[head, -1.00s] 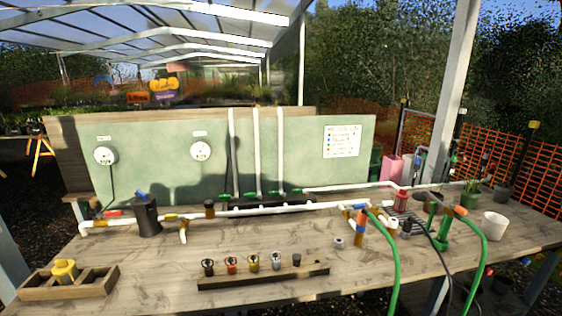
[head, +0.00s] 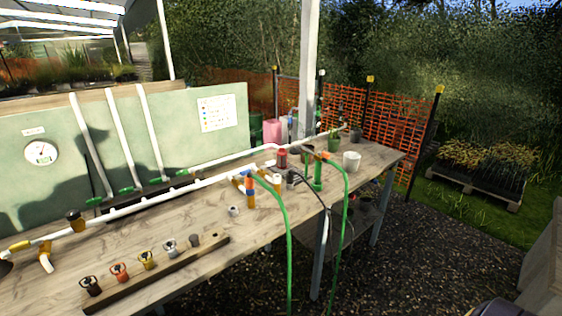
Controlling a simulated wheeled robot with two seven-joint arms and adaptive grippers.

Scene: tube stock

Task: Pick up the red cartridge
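A red cylindrical thing (head: 282,158) stands on the far part of the wooden bench, beside the white pipe and the green hose fittings. It is small, so its details are hard to make out. An orange-red ring-topped piece (head: 119,272) sits in a wooden rack (head: 150,284) at the near left. I cannot tell for certain which of these is the red cartridge. Neither of my grippers shows in the head view.
The rack also holds black (head: 90,286), yellow (head: 147,260) and grey (head: 170,248) pieces. White pipes cross the bench (head: 265,225). Green hoses (head: 290,265) hang over its front edge. A white pot (head: 351,160) stands at the far end. Gravel ground (head: 420,255) to the right looks open.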

